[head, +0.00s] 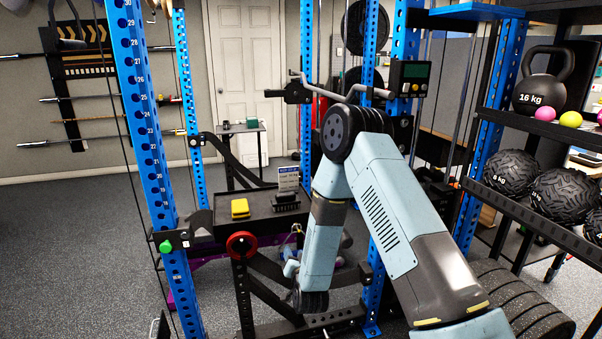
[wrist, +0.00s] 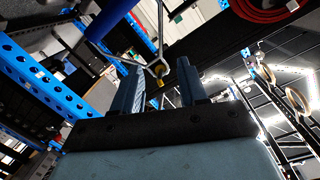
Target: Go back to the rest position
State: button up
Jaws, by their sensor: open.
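My arm reaches forward from the lower right in the head view, bends at a high elbow and hangs down toward the rack. Its far end is low in front of the rack, and my gripper cannot be made out clearly there. In the wrist view my gripper (wrist: 158,92) shows two blue-grey fingers standing apart, with nothing held between them. A small yellow-tipped part lies in line with the gap, beyond the fingers.
A dark shelf (head: 262,222) holds a yellow block (head: 240,208) and a small sign (head: 288,180). Blue rack uprights (head: 150,140) stand on both sides of the arm. A ball rack with a kettlebell (head: 540,88) is at right. Open floor (head: 70,250) lies at left.

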jog(key=w+d+r+n+g, duration=0.1)
jog(key=d+r, duration=0.2)
jog(key=r, duration=0.5)
jog(key=w+d+r+n+g, duration=0.1)
jog(key=d+r+g, duration=0.15)
jog(key=r, duration=0.55)
jog(key=s+d+r+g+h, duration=0.2)
jog(key=s+d+r, duration=0.55)
jog(key=r, duration=0.35)
jog(key=s+d+r+g, duration=0.1)
jog(key=s+d+r, duration=0.2)
jog(key=s, duration=0.7)
jog(key=s+d+r+g+h, duration=0.1)
jog(key=s+d+r, duration=0.3)
jog(key=s, duration=0.6)
jog(key=s+d+r+g+h, duration=0.1)
jog(key=s+d+r+g, duration=0.2)
jog(key=s+d, duration=0.3)
jog(key=s+r, duration=0.1)
jog(key=s, duration=0.3)
jog(key=shift+s+n, duration=0.4)
jog(key=shift+d, duration=0.1)
